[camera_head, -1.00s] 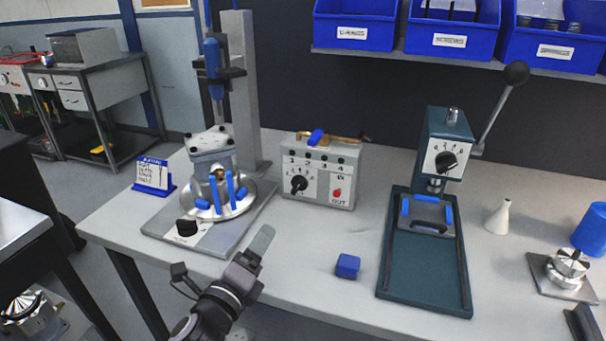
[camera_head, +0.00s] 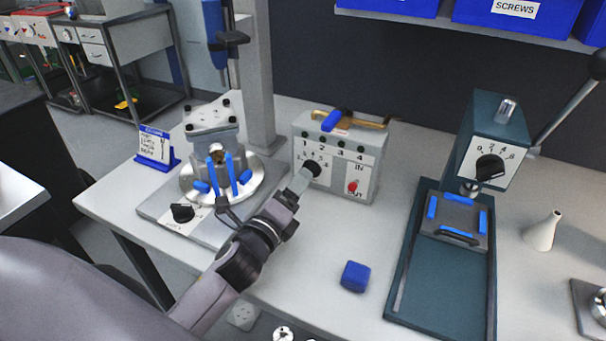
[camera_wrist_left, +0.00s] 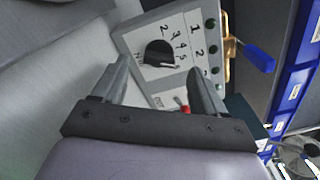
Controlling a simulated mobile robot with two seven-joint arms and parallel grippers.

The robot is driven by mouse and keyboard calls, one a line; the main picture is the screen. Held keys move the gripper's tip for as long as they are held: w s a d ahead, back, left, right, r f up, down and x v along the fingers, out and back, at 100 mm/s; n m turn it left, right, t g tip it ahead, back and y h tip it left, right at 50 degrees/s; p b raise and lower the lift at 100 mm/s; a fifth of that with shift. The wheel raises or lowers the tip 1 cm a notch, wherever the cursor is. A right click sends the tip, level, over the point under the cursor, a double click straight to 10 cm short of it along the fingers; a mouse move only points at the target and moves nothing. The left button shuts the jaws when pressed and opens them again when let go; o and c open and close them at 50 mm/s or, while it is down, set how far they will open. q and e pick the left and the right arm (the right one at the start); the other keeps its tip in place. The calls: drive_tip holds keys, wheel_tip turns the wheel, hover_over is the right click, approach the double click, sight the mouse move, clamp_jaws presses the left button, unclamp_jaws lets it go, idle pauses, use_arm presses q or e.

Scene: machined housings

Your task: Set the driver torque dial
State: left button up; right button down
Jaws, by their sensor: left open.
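A grey control box (camera_head: 340,155) stands at the back of the bench with a black dial (camera_head: 312,168) on its front. In the left wrist view the dial (camera_wrist_left: 158,53) has numbers around it, and its pointer reading is hard to tell. My left gripper (camera_head: 302,180) reaches the box front, its tips close to the dial. In the left wrist view the gripper (camera_wrist_left: 158,76) is open, with the dial in the gap beyond its fingertips; contact cannot be told. My right gripper is not in view.
A red button (camera_head: 353,186) sits right of the dial, and a blue-handled brass tool (camera_head: 345,122) lies on the box. A clamp fixture (camera_head: 214,150) stands left, a green press (camera_head: 495,140) right. A blue block (camera_head: 355,276) lies in front on otherwise clear bench.

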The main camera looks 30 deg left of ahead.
use_arm(q)
drive_tip(key=shift+w+a, duration=0.1)
drive_tip(key=shift+w, duration=2.1)
drive_tip(key=c, duration=1.1)
